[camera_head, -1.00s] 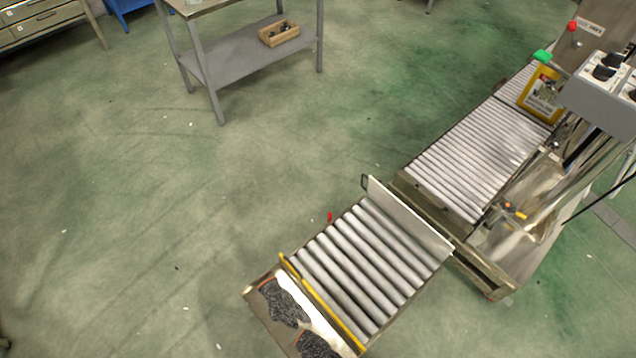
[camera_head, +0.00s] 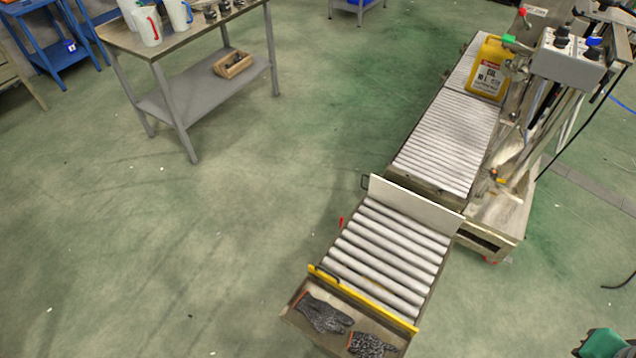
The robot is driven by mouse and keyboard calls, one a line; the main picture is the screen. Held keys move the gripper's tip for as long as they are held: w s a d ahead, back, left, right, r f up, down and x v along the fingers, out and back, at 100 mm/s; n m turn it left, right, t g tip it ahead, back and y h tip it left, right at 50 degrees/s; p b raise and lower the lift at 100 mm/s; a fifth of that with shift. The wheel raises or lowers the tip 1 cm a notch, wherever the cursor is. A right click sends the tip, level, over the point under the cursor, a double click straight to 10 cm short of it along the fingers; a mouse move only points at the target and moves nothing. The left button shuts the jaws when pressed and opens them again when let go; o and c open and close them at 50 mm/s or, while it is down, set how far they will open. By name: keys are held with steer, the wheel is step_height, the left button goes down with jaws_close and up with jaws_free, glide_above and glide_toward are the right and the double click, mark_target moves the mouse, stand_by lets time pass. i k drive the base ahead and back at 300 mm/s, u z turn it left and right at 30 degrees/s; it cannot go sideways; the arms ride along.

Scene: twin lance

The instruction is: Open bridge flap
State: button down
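A pale flat plate (camera_head: 415,207), which looks like the bridge flap, stands on edge across the far end of the near roller section (camera_head: 388,255). A small dark handle (camera_head: 366,182) shows at its left end. Just beyond the plate is the longer roller conveyor (camera_head: 447,143). Whether the plate is hinged, and on which side, I cannot tell.
A yellow bar (camera_head: 362,300) crosses the near end of the rollers, with dark gloves (camera_head: 325,314) on a tray before it. A yellow oil canister (camera_head: 490,75) and control box (camera_head: 572,57) stand at the upper right. A grey workbench (camera_head: 186,102) is upper left. Left floor is clear.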

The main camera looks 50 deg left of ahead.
mark_target(444, 221)
steer(key=u, duration=2.2)
steer(key=k, duration=0.6)
steer(key=u, duration=1.4)
steer(key=i, duration=1.95)
steer(key=z, duration=1)
steer(key=i, duration=0.75)
steer(key=z, duration=0.9)
steer(key=i, duration=0.55)
